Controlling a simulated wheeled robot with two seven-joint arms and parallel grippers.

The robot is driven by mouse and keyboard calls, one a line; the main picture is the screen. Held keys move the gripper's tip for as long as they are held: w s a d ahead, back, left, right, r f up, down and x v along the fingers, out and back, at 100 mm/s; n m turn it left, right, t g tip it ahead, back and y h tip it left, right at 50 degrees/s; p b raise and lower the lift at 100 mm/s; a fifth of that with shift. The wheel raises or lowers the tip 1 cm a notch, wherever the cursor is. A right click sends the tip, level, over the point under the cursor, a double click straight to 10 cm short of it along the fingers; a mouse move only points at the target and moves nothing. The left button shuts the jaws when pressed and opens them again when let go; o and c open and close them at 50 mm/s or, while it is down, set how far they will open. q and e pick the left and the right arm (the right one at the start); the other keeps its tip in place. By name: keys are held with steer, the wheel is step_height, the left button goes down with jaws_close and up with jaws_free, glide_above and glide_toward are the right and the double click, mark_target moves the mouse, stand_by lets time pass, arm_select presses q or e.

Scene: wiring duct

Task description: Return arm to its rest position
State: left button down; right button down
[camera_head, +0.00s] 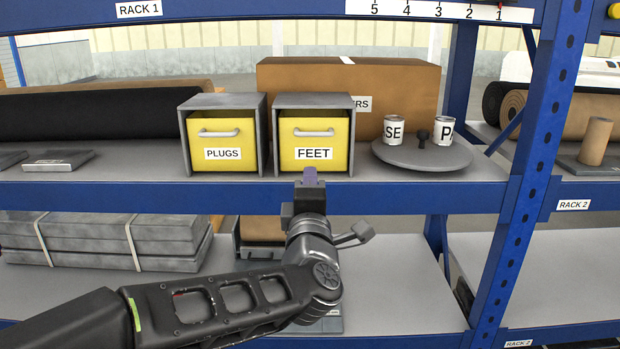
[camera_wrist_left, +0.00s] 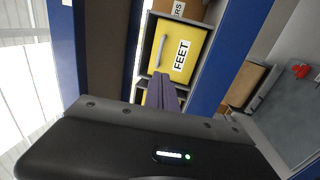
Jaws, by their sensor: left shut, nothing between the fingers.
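My left arm comes in from the lower left in the head view. Its gripper (camera_head: 310,176) points toward the shelf, in front of the lower edge of the yellow FEET drawer (camera_head: 313,139). The fingers are shut and empty. My right gripper does not show.
The yellow PLUGS drawer (camera_head: 221,139) stands to the left. A round grey turntable (camera_head: 422,156) with two cans stands to the right. A blue shelf beam (camera_head: 120,196) runs behind my gripper, and a blue post (camera_head: 530,150) stands at right. Grey bars (camera_head: 100,240) lie on the lower shelf.

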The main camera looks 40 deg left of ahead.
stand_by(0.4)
arm_select(q)
steer(key=w+d+f+m+h, duration=0.75)
steer(key=d+f+m, duration=0.25)
steer(key=f+m, duration=0.25)
steer(key=d+f+m+g+h, duration=0.2)
steer(key=d+f+m, duration=0.15)
steer(key=f, duration=0.65)
steer(key=d+f+m+g+h, duration=0.25)
steer(key=d+f, duration=0.25)
steer(key=f, duration=0.4)
steer(key=s+d+f+m+g+h, duration=0.15)
steer(key=s+d+f, duration=0.3)
steer(key=f, duration=0.45)
steer(key=s+d+f+m+g+h, duration=0.1)
steer(key=s+d+f+m+g, duration=0.15)
steer(key=s+f, duration=0.45)
steer(key=s+d+f+g+h, duration=0.1)
steer(key=s+d+f+g, duration=0.2)
steer(key=s+f, duration=0.5)
steer(key=s+d+f+m+g, duration=0.1)
steer(key=s+d+f+g, duration=0.2)
steer(key=s+f, duration=0.5)
steer(key=shift+s+d+f+g+h, duration=0.15)
steer(key=shift+s+d+g+h, duration=0.25)
steer(key=shift+s, duration=0.4)
steer(key=shift+a, duration=0.1)
